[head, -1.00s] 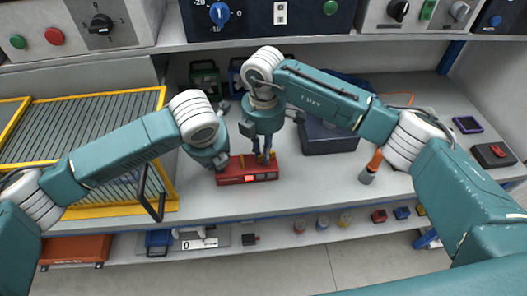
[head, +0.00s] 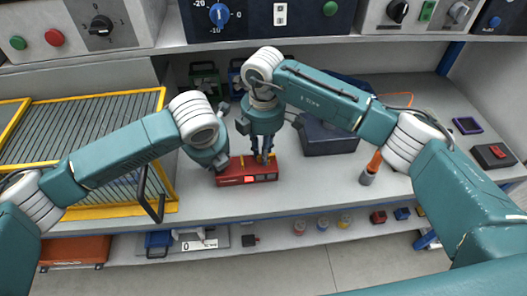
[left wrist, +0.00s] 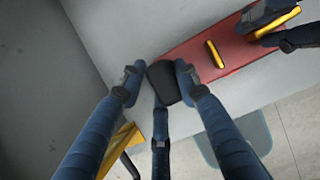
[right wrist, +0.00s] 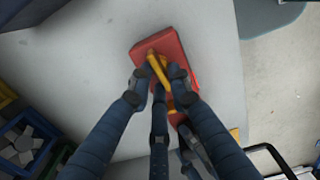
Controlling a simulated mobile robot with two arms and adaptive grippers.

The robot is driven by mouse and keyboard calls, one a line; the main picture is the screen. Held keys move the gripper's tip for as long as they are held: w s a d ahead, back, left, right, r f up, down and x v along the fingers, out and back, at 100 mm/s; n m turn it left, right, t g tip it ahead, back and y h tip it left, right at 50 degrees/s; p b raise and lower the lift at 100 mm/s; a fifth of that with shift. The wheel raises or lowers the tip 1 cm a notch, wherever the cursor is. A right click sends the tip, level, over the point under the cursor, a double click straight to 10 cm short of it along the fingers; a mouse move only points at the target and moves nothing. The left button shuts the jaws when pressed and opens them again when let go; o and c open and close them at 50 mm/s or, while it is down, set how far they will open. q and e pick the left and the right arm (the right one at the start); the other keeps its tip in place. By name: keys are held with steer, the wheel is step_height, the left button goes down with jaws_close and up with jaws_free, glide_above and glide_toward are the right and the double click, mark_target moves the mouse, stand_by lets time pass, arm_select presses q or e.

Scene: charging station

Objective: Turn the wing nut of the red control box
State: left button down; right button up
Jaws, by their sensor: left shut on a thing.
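The red control box (head: 232,175) lies near the front of the bench. It has two yellow wing-nut bars on top: one is bare (left wrist: 214,54), and the other (right wrist: 156,66) is between my right gripper's fingers. My left gripper (left wrist: 158,78) is shut on a black piece (left wrist: 164,84) at the box's left end; in the head view its fingers are mostly hidden behind its wrist. My right gripper (head: 262,158) points down over the box's right part, its fingers (right wrist: 158,76) close on both sides of the yellow bar. I cannot tell whether they clamp it.
A dark blue case (head: 328,140) stands behind the box to the right. An orange-handled tool (head: 371,166) is further right. A yellow-framed rack (head: 85,213) is at the left. A shelf with control panels overhangs the back. The bench right of the box is mostly clear.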

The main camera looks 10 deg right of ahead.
arm_select(q)
steer(key=shift+s, duration=0.1)
arm_select(e)
steer(key=shift+o, duration=0.7)
step_height(320, 180, up, 12)
arm_select(q)
steer(key=c, duration=1.2)
jaws_free()
